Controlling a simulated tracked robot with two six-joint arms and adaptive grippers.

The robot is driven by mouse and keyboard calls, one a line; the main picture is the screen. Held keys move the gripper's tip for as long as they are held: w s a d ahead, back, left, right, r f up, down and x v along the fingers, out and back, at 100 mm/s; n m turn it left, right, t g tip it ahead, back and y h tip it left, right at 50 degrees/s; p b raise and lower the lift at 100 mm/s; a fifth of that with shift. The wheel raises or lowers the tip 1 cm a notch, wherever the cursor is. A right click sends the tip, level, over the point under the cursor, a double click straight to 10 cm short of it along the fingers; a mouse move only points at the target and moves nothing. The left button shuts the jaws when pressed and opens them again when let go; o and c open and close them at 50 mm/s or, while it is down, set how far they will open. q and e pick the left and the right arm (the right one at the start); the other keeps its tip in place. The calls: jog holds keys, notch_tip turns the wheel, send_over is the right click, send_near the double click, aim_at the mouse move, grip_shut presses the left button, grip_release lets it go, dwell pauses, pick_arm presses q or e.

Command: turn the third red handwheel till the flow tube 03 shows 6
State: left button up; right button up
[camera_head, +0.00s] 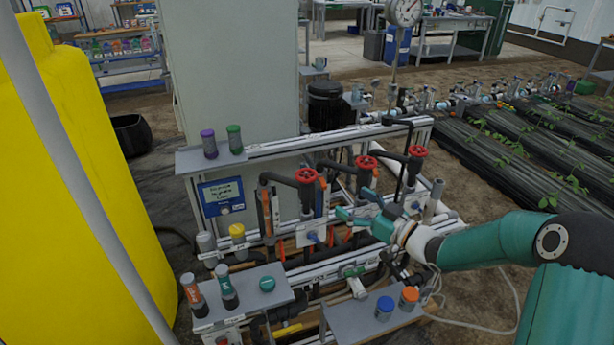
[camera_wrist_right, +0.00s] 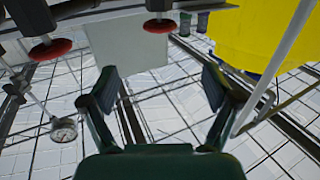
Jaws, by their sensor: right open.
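Three red handwheels sit in a row on black pipes on the skid: the left one (camera_head: 306,175), the middle one (camera_head: 366,163) and the right one (camera_head: 418,151), third from the left. My right gripper (camera_head: 356,211) is open and empty, in front of and below the middle and right wheels, touching neither. Flow tube numbers and readings are too small to read. My left gripper is out of view.
A yellow tank (camera_head: 75,190) fills the left. A grey cabinet (camera_head: 230,75) stands behind the skid. Bottles stand on a front shelf (camera_head: 245,290), and blue and orange-capped jars on another (camera_head: 375,320). A dial gauge (camera_head: 404,11) rises behind the skid.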

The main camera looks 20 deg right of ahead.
aim_at(307, 174)
jog(key=p+x, duration=0.2)
jog(key=x, duration=1.3)
jog(key=shift+w+a+p, duration=0.2)
jog(key=shift+w+p, duration=0.1)
jog(key=shift+w, duration=0.05)
jog(key=c, duration=1.2)
jog(key=shift+o, duration=0.2)
jog(key=b, duration=0.2)
jog(key=m+h+b, duration=0.1)
jog(key=b, duration=0.2)
jog(key=shift+f+t+h, duration=0.25)
jog(key=shift+t+h, duration=0.05)
jog(key=shift+t, duration=0.1)
jog(key=shift+r+m+h+b, duration=0.2)
jog(key=shift+m+h+b, duration=0.1)
jog(key=shift+b, duration=0.35)
jog(key=shift+r, duration=0.1)
